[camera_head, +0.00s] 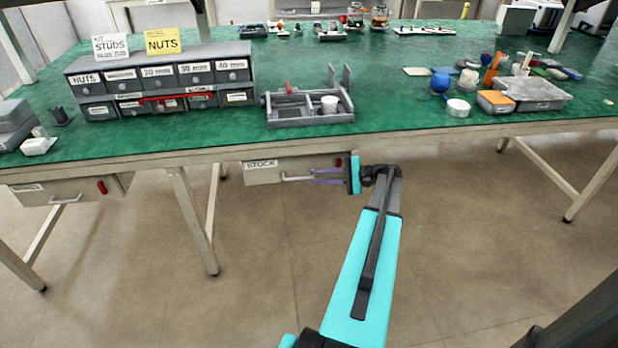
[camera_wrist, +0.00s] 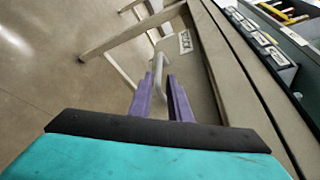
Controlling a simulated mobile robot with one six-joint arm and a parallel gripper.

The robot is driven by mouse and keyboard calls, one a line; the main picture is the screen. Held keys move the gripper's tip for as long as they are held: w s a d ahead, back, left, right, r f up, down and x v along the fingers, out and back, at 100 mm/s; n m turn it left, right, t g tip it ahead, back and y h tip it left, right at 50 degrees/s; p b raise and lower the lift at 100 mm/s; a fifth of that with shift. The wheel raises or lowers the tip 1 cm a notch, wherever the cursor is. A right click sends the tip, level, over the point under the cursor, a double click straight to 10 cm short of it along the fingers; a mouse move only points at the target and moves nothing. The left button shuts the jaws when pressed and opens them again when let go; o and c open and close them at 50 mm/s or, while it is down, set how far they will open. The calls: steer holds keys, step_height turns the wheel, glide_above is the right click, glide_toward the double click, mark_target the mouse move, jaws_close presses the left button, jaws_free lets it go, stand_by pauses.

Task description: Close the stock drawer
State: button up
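The stock drawer (camera_head: 263,173) is a beige drawer with a STOCK label, below the front edge of the green-topped bench. Its pale bar handle (camera_head: 296,178) sits on the front face. How far the drawer stands out is hard to tell. My gripper (camera_head: 314,176) is at the handle's right part, with its two purple fingers apart. Whether the fingers touch the handle cannot be told. The drawer's label (camera_wrist: 185,42) also shows there.
Another beige drawer (camera_head: 75,190) with a handle and red tag hangs at the left. The bench edge (camera_head: 210,156) runs just above the gripper. A bench leg (camera_head: 190,220) stands left of the stock drawer. The floor in front is clear.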

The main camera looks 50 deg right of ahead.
steer(key=v, duration=0.6)
steer(key=shift+s, duration=0.2)
steer(key=shift+r, duration=0.1)
steer(key=w+a+f+n+g+y+p, duration=0.1)
steer(key=w+a+f+g, duration=0.15)
steer(key=a+f, duration=0.45)
steer(key=w+a+f+n+g+p, duration=0.1)
steer(key=w+a+f+n+g, duration=0.15)
steer(key=a, duration=0.75)
steer(key=w+a+f+g+y+p, duration=0.1)
steer(key=w+a+f+g, duration=0.2)
steer(key=a, duration=0.6)
steer(key=s+a+f+n+g+h+p, duration=0.1)
steer(key=s+a+f+n+g, duration=0.15)
steer(key=a+f, duration=0.45)
steer(key=s+a+f+n+g+h+p, duration=0.1)
steer(key=s+a+f+n+g+p, duration=0.15)
steer(key=a, duration=0.75)
steer(key=s+a+f+n+g+h+p, duration=0.1)
steer(key=s+a+f+n+g+h, duration=0.1)
steer(key=s, duration=0.7)
steer(key=s+a+f+n+g+h+p, duration=0.2)
steer(key=s+a+n+h, duration=0.4)
steer(key=s+a, duration=0.4)
steer(key=shift+a+n+g, duration=0.4)
steer(key=shift+n+g, duration=0.45)
steer(key=shift+g, duration=0.05)
steer(key=shift+d, duration=0.1)
